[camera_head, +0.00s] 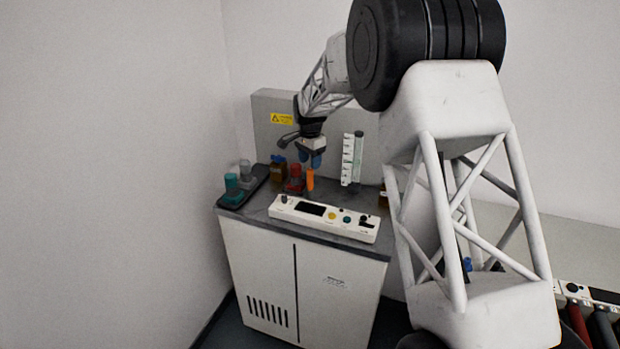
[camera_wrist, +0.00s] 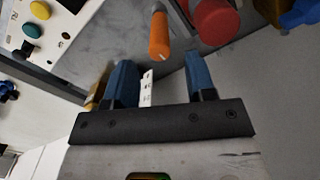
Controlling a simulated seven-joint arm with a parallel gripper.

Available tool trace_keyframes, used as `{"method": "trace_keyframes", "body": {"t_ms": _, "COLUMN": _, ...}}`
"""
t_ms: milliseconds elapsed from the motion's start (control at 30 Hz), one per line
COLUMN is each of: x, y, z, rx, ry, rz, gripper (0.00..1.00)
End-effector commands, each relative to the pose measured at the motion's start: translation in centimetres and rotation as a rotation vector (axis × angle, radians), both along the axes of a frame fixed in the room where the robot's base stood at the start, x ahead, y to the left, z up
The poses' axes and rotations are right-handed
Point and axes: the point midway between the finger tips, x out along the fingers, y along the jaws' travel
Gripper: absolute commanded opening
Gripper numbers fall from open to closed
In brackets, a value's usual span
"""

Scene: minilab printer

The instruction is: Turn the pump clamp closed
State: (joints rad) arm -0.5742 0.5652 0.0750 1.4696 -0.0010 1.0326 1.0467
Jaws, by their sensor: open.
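An orange lever (camera_head: 310,180), which looks like the pump clamp, stands upright on the cabinet top, right of a red knobbed part (camera_head: 294,172). In the wrist view the orange lever (camera_wrist: 160,36) lies ahead of the fingertips, roughly midway between them, with the red part (camera_wrist: 214,20) close to its right. My gripper (camera_head: 311,160) has blue fingers and hangs pointing down just above the lever. In the wrist view my gripper (camera_wrist: 160,62) is open, with nothing between the fingers. I cannot tell the clamp's turn angle.
A white control panel (camera_head: 352,226) with buttons runs along the front. A brown bottle (camera_head: 278,164) and a dark tray (camera_head: 226,204) with a teal-capped item (camera_head: 232,184) stand left. A white slotted strip (camera_head: 347,160) and a clear cylinder (camera_head: 358,158) stand right. A grey panel (camera_head: 270,110) rises behind.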

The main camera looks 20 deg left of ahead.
Motion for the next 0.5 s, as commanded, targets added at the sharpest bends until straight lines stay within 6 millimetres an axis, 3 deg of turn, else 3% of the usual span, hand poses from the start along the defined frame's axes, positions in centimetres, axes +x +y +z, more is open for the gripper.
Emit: {"method": "trace_keyframes", "body": {"t_ms": 500, "x": 0.0, "y": 0.0, "z": -5.6, "rx": 0.0, "ry": 0.001, "rz": 0.0, "gripper": 0.51}}
